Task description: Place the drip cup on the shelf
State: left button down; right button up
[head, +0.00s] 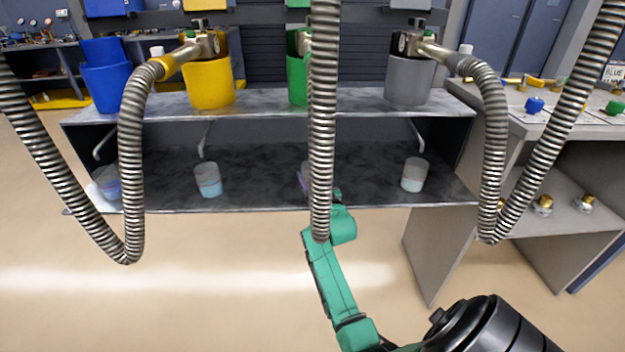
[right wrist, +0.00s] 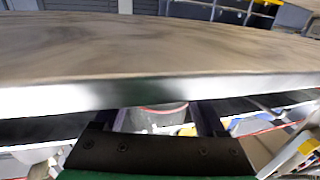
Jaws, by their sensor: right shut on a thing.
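The shelf has an upper board (head: 260,103) and a dark lower board (head: 260,170). My right arm, teal, reaches from below to the front of the lower board. My right gripper (right wrist: 158,120) is shut on the drip cup (right wrist: 157,113), a small part of which shows between the fingers, below the upper board's edge. In the head view the cup (head: 303,180) is a faint purplish patch mostly behind a hanging hose; the gripper tips are hidden there too. I cannot tell whether the cup touches the lower board. My left gripper is not in view.
Clear cups stand on the lower board at left (head: 105,182), left of middle (head: 207,180) and right (head: 413,175). Blue, yellow, green and grey containers stand above. Ribbed hoses (head: 322,120) hang in front. A grey side bench (head: 550,190) stands at right.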

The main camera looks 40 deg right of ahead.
jog(key=o, duration=1.5)
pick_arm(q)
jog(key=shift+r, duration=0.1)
pick_arm(e)
jog(key=shift+r, duration=0.1)
jog(key=shift+s+a, duration=0.15)
jog(key=shift+s, duration=0.15)
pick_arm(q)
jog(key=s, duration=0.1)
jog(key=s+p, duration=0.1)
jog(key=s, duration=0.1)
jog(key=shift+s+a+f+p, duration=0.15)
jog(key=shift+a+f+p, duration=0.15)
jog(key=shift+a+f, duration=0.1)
pick_arm(e)
jog(key=v, duration=1.1)
jog(key=shift+s, duration=0.2)
